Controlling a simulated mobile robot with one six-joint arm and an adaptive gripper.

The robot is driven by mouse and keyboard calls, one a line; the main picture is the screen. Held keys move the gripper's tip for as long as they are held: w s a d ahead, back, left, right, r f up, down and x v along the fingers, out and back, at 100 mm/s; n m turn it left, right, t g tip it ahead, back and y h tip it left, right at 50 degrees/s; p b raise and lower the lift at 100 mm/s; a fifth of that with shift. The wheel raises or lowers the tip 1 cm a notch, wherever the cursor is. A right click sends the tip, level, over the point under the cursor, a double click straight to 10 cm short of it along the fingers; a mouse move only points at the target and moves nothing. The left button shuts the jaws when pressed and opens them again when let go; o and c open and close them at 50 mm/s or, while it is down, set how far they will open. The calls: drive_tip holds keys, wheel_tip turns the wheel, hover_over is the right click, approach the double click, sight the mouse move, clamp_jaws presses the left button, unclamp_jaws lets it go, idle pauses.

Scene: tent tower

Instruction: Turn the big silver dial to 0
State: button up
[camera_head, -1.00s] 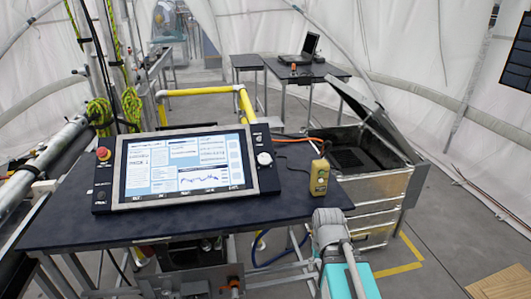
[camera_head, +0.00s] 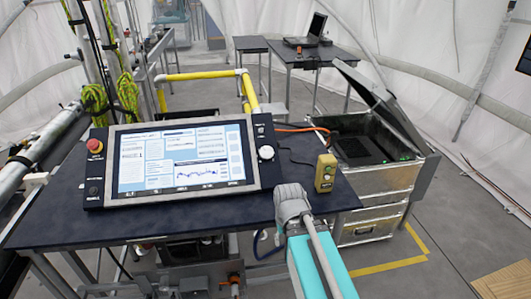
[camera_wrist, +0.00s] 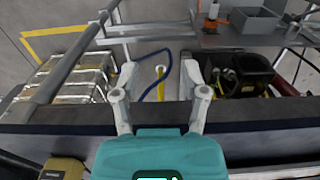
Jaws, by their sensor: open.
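The silver dial (camera_head: 266,153) is a small round knob on the dark right-hand strip of the console (camera_head: 182,161), beside its lit screen. Its pointer and marks are too small to read. My arm's wrist end is over the table's front right edge, below and right of the dial in the head view. My gripper (camera_wrist: 159,68) shows in the wrist view with its two grey fingers apart and nothing between them. It points down past the table edge, away from the dial. The dial is outside the wrist view.
A yellow handheld box (camera_head: 325,173) stands on the dark table (camera_head: 150,232), right of the dial; it also shows in the wrist view (camera_wrist: 62,168). An orange cable runs behind. A red button (camera_head: 94,146) is on the console's left. An open metal case (camera_head: 375,182) stands right.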

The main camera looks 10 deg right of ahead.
drive_tip(key=o, duration=0.4)
drive_tip(key=shift+w+r, duration=0.1)
drive_tip(key=shift+o, duration=1)
drive_tip(key=shift+w+r+p, duration=0.15)
drive_tip(key=shift+r+p, duration=0.05)
drive_tip(key=shift+p, duration=0.15)
drive_tip(key=t+p, duration=0.5)
drive_tip(key=p, duration=1.9)
approach(267, 153)
wheel_tip(267, 153, up, 3)
drive_tip(key=shift+s+d+r, duration=0.2)
drive_tip(key=shift+s+d, duration=0.1)
drive_tip(key=shift+s, duration=0.1)
drive_tip(key=shift+f, duration=0.2)
drive_tip(key=b+x, duration=0.8)
drive_tip(key=x, duration=0.1)
drive_tip(key=b+x, duration=0.4)
drive_tip(key=shift+s+a+f+b, duration=0.1)
drive_tip(key=shift+a+f+b, duration=0.2)
drive_tip(key=shift+b, duration=0.1)
